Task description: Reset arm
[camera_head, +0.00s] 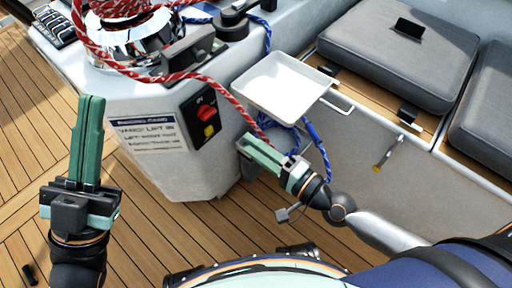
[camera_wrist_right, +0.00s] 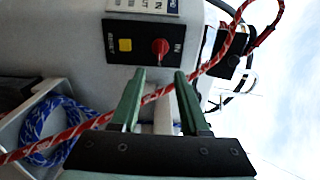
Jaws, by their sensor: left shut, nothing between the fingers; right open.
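My left gripper (camera_head: 88,142) points up at the left of the head view, with its green fingers together and nothing between them. It stands over the wooden deck, clear of other things. My right gripper (camera_head: 256,147) is near the centre of the head view, beside the white cockpit moulding and below the white tray. In the right wrist view its two green fingers (camera_wrist_right: 157,84) are apart. The red rope (camera_wrist_right: 98,122) passes across that view close to the fingers; I cannot tell whether it touches them. Between the fingers a pale post shows behind the rope.
A black switch panel (camera_head: 202,116) with a red knob and yellow button is left of my right gripper. The white tray (camera_head: 281,86) juts out above it. A chrome winch (camera_head: 128,38) carries the red rope. A blue rope coil (camera_wrist_right: 52,130) hangs nearby. Grey cushions (camera_head: 398,52) lie right.

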